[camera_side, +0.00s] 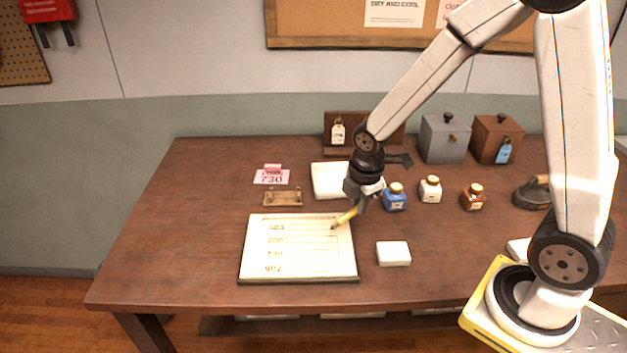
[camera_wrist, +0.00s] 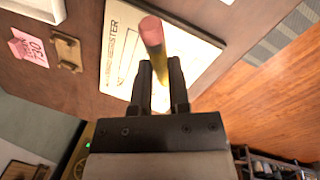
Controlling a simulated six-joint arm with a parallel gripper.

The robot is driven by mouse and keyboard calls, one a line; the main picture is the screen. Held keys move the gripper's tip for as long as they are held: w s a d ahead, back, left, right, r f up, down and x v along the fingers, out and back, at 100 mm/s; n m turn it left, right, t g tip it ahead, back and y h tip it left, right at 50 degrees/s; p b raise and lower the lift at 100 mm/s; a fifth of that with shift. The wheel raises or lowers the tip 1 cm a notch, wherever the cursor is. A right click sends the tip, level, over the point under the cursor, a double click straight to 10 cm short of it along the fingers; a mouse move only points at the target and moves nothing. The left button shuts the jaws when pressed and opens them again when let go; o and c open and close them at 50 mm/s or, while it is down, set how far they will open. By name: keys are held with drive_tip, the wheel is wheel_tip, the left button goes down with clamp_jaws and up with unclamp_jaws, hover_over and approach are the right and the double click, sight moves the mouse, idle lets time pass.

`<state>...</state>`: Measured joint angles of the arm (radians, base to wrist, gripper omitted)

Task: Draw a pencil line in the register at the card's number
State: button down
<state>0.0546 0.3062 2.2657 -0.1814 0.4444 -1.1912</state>
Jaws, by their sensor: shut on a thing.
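My gripper (camera_side: 360,199) is shut on a yellow pencil (camera_side: 346,216), which tilts with its point down over the right end of the register's top row. I cannot tell whether the point touches the page. In the wrist view the pencil's pink eraser end (camera_wrist: 151,29) rises between the fingers (camera_wrist: 160,82). The open register (camera_side: 312,262) lies flat, with several numbered rows and blank boxes; the third row seems to read 730. It also shows in the wrist view (camera_wrist: 205,50). The pink card (camera_side: 271,177) reads 730 and is behind the register. No drawn line is visible.
A brass holder (camera_side: 283,198) lies between card and register. A white tray (camera_side: 329,181) is behind my gripper. Blue (camera_side: 395,199), white (camera_side: 430,190) and brown (camera_side: 473,198) bottles stand to the right. A white block (camera_side: 393,254) lies right of the register. The table's left side is clear.

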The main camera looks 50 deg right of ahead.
sight(338, 222)
drive_tip(key=shift+s+d+f+n+h, duration=0.1)
drive_tip(key=shift+s+n+h, duration=0.2)
drive_tip(key=shift+s+n, duration=0.3)
drive_tip(key=shift+f, duration=0.1)
drive_tip(key=shift+f, duration=2.3)
drive_tip(key=shift+w+a, duration=4.15)
drive_tip(key=shift+f, duration=0.2)
drive_tip(key=shift+f, duration=0.45)
drive_tip(key=shift+s+d, duration=1.25)
